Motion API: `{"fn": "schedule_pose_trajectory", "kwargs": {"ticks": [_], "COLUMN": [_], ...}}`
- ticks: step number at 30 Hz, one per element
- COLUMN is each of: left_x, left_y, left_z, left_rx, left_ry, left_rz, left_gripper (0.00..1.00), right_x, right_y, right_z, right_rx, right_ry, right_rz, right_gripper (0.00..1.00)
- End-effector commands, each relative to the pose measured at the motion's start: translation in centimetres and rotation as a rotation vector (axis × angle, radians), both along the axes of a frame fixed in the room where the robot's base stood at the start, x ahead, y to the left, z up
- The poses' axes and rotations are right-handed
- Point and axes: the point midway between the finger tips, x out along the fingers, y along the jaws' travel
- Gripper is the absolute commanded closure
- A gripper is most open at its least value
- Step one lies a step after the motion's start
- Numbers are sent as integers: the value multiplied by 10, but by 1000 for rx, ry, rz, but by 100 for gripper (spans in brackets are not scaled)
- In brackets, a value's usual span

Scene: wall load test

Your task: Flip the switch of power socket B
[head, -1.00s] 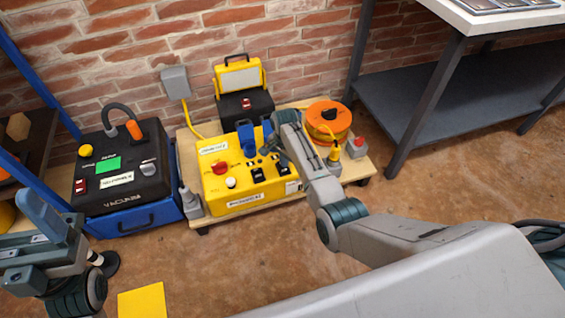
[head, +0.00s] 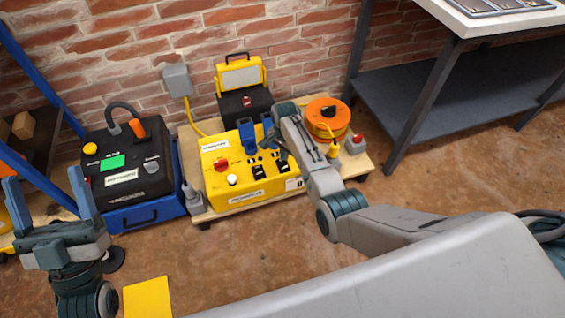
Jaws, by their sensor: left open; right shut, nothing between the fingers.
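A yellow power box (head: 215,190) stands on a low wooden pallet by the brick wall. Its top carries a red knob (head: 221,165), a white button (head: 232,179), two black switches, one on the left (head: 258,171) and one on the right (head: 283,167), and blue plugs or sockets at the back. I cannot read which socket is B. My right gripper (head: 277,150) is shut and empty over the right part of the box top, close to the right switch; I cannot tell whether it touches. My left gripper (head: 46,192) is open and empty at the far left, away from the box.
A black vacuum unit (head: 128,165) on a blue base stands left of the pallet. An orange cable reel (head: 328,118) and a yellow work lamp (head: 240,75) are behind and right. A grey table (head: 430,95) is at the right. A yellow sheet (head: 147,300) lies on the floor.

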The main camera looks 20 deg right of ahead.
Motion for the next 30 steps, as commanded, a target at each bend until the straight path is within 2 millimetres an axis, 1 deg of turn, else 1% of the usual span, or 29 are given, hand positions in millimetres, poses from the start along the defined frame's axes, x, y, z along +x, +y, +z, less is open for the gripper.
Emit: {"fn": "schedule_pose_trajectory", "kwargs": {"ticks": [15,30], "left_x": [20,30], "left_y": [1,1], "left_z": [-36,-77], "left_rx": [-17,-33], "left_ry": [255,501], "left_rz": [1,-4], "left_gripper": [27,27], "right_x": [0,0], "right_y": [0,0], "right_z": [8,15], "right_rx": [0,0], "right_ry": [0,0], "right_rz": [0,0], "right_gripper": [100,100]}}
